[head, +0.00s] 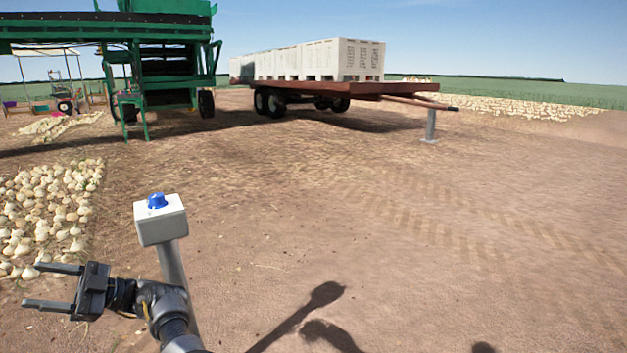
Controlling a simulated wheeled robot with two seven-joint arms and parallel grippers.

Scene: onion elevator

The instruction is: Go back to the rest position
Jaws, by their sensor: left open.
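My left gripper (53,286) is at the lower left of the head view, with its two fingers apart and pointing left. Nothing is between the fingers. It is held out to the left of a grey post topped by a white box (161,222) with a blue knob (157,200). The gripper does not touch the box or the knob. My left forearm passes in front of the lower part of the post. My right gripper is not in view.
A bed of onions (45,215) lies on the left. A green elevator machine (165,65) stands behind it. A flatbed trailer (395,88) carries white crates (330,60) at the back. Bare soil (430,230) in the middle and right is free. Shadows fall at the bottom.

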